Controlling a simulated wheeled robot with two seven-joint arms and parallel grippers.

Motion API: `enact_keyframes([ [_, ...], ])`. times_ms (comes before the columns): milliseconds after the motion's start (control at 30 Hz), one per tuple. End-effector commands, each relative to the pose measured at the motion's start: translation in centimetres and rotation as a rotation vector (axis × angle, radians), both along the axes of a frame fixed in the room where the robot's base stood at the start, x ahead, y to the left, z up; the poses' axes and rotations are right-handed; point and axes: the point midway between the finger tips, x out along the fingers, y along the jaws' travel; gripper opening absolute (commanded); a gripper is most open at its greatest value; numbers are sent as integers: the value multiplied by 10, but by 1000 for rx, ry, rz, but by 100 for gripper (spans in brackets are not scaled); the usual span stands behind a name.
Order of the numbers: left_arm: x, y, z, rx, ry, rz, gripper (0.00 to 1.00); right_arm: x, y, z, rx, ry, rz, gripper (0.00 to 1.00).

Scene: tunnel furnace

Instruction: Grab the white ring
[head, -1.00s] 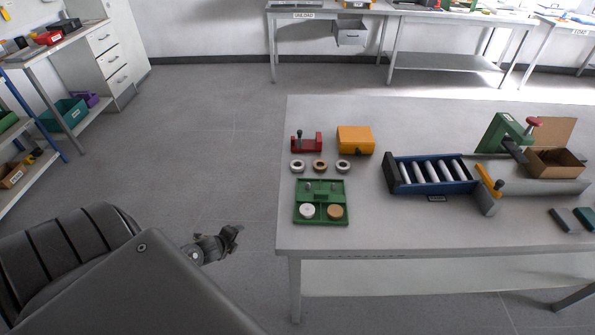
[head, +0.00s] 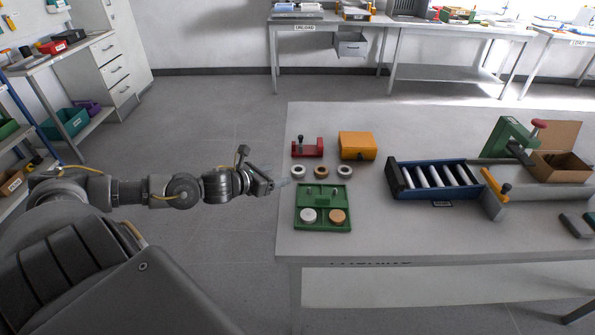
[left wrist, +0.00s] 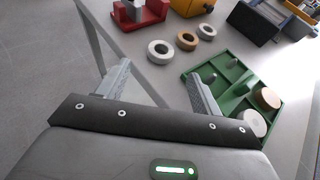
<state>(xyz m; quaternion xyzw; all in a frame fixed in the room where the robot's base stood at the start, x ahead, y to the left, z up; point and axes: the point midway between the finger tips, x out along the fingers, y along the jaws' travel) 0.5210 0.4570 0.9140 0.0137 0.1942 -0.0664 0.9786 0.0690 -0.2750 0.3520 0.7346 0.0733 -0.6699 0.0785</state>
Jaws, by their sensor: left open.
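Three rings lie in a row on the table. A whitish ring (head: 298,171) is at the left, a tan ring (head: 321,172) in the middle and another pale ring (head: 344,171) at the right. In the left wrist view the left whitish ring (left wrist: 160,52) lies beyond the fingertips, with the tan ring (left wrist: 187,41) and the other pale ring (left wrist: 206,31) behind it. My left gripper (head: 284,183) is at the table's left edge, just left of the rings. In the left wrist view it (left wrist: 160,82) is open and empty. My right gripper is out of view.
A green tray (head: 324,226) with pegs, a white disc (head: 309,216) and a tan disc (head: 337,216) stands in front of the rings. A red fixture (head: 309,151) and a yellow box (head: 357,146) stand behind. A blue roller conveyor (head: 433,180) is to the right.

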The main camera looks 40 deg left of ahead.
Motion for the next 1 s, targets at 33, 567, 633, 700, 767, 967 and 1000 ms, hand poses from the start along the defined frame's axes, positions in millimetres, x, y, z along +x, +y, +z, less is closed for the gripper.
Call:
enact_keyframes([
  [33,8,-1,0,-4,-5,3,66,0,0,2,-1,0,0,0],
  [567,41,-5,-12,-6,-2,3,66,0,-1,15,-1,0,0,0],
  [633,51,-6,-16,-5,-1,4,66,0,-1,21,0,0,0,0],
  [700,61,-7,-21,-4,-1,3,66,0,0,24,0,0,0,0],
  [767,68,-7,-25,-4,-1,4,66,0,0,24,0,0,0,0],
  [967,76,-9,-31,-1,1,0,66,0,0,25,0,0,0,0],
  [1000,76,-9,-31,-1,1,0,66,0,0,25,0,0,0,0],
])
